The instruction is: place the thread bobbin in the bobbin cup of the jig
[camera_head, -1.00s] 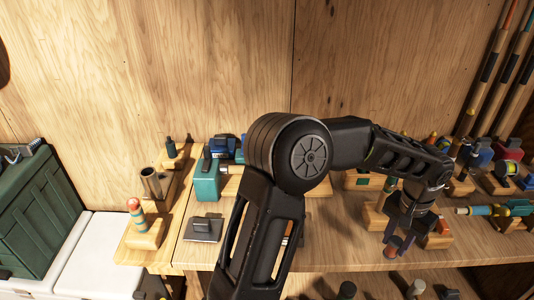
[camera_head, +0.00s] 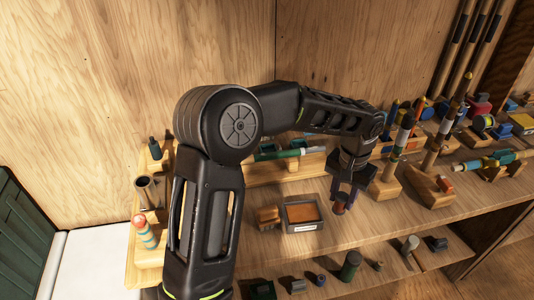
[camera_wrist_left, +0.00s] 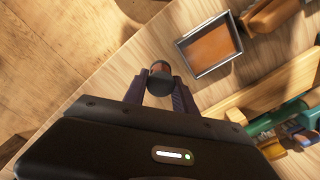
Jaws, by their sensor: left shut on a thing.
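My left gripper (camera_head: 342,196) is shut on a small dark, reddish-brown piece (camera_head: 340,207), which I take to be the thread bobbin. It hangs over the front of the bench, just right of a small tray. In the left wrist view the held piece (camera_wrist_left: 159,74) shows a dark round end between the two fingers (camera_wrist_left: 160,88); the fingers hide part of it. An open metal tube (camera_head: 147,188) stands on a wooden block at the left. I cannot tell which piece is the jig's bobbin cup. My right gripper is not in view.
The tray (camera_head: 287,213) has a brown-orange inside and shows close by in the left wrist view (camera_wrist_left: 181,45). Wooden blocks with rods and reels (camera_head: 430,185) crowd the right. A lower shelf holds several small pieces, including a green cylinder (camera_head: 350,266).

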